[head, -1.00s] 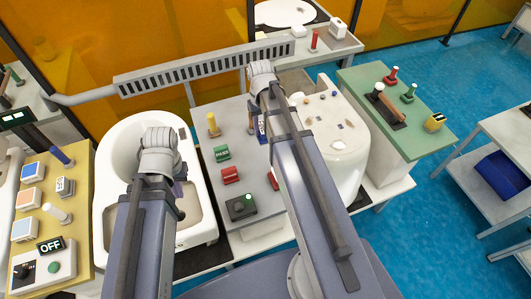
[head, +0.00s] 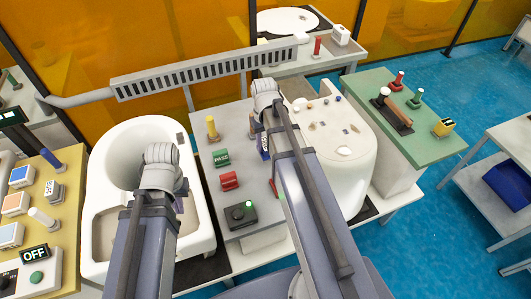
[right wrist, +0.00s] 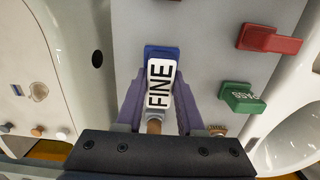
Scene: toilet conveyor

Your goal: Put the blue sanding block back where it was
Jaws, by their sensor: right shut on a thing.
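The blue sanding block (right wrist: 160,52) has a white label reading FINE and shows between the purple fingers of my right gripper (right wrist: 158,105) in the right wrist view. The gripper is shut on it, over the grey table top (right wrist: 200,30). I cannot tell if the block touches the table. In the head view a sliver of the block (head: 264,146) shows beside my right arm, which hides most of it. My left gripper (head: 178,204) is over the white toilet at the left, mostly hidden behind its own wrist, so its jaws do not show clearly.
The grey table holds a green PASS block (head: 221,157), a red block (head: 229,180), a yellow-topped post (head: 211,127) and a dark button box (head: 240,214). White toilets stand on the left (head: 120,140) and right (head: 360,170). A green table (head: 430,140) is further right.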

